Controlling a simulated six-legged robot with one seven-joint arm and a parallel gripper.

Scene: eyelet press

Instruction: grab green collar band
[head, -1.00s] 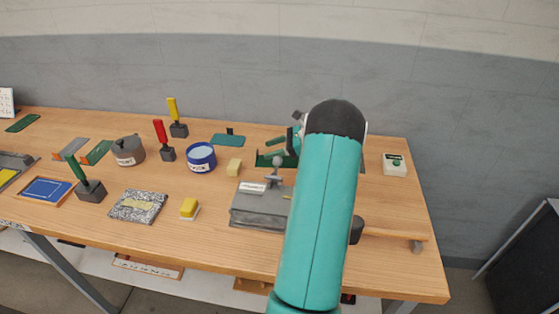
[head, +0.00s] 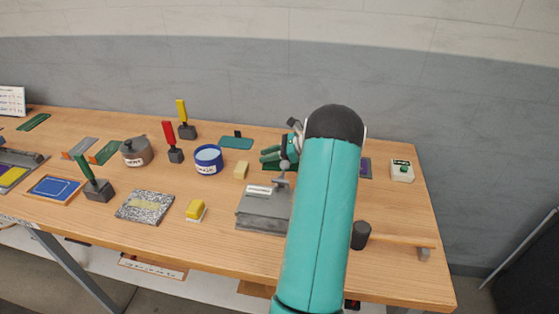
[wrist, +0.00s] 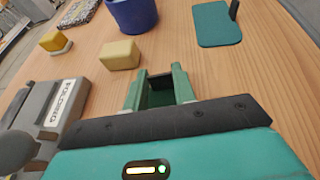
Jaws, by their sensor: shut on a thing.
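My gripper (head: 266,159) is low over the back of the wooden table, behind the grey press block. Its two green fingers (wrist: 160,88) point away from the wrist in the wrist view. They are closed on a dark green piece (wrist: 159,94) that spans the gap between them and looks like the green collar band. Most of the band is hidden by the fingers and the wrist housing. In the head view the band cannot be told apart from the green fingers.
The grey labelled block (head: 263,208) with a knobbed lever stands just in front. A pale yellow block (head: 241,171) and a blue tub (head: 208,160) are to the left. A teal mat (head: 235,143) lies behind. A mallet (head: 400,240) lies on the right.

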